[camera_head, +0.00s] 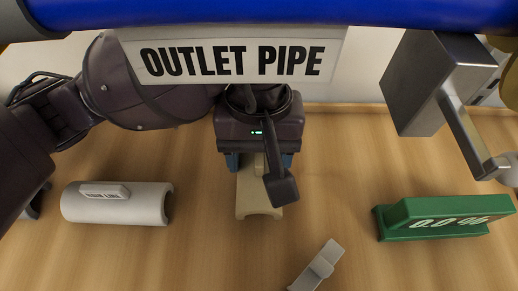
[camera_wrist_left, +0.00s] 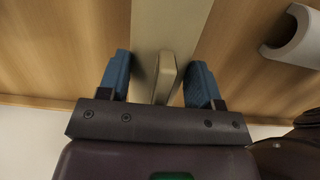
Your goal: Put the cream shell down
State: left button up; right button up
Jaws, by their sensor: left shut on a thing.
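The cream shell (camera_head: 258,200) is a half-round piece with a raised block along its top. My left gripper (camera_head: 259,162) is shut on it, with the blue fingers on either side of the raised block. In the left wrist view the cream shell (camera_wrist_left: 172,25) extends away between the blue fingertips of the left gripper (camera_wrist_left: 160,85). Its curved end opens downward over the wooden surface (camera_head: 330,180). I cannot tell whether it touches the wood. The gripper body hides its far part. My right gripper is not in view.
A white half-round shell with a label (camera_head: 145,206) lies to the left. A green block reading 0.0 % (camera_head: 445,215) stands at the right, and a small grey piece (camera_head: 318,268) lies in front. The OUTLET PIPE sign (camera_head: 235,60) and blue pipe (camera_head: 250,14) cross above.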

pick_arm(q)
jog(key=shift+f, duration=0.4)
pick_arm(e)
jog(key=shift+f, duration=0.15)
pick_arm(q)
jog(key=shift+f+b, duration=0.2)
jog(key=shift+b, duration=0.15)
jog(key=o, duration=0.8)
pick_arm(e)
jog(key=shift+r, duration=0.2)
pick_arm(q)
jog(key=shift+o, duration=0.2)
jog(key=shift+r, duration=0.15)
jog(key=shift+r+p, duration=0.3)
jog(key=shift+r, duration=0.05)
jog(key=r, duration=0.2)
jog(key=r+p, duration=0.1)
jog(key=r, duration=0.2)
jog(key=w+r+p, duration=0.1)
jog(key=r, duration=0.1)
jog(key=shift+r, duration=0.35)
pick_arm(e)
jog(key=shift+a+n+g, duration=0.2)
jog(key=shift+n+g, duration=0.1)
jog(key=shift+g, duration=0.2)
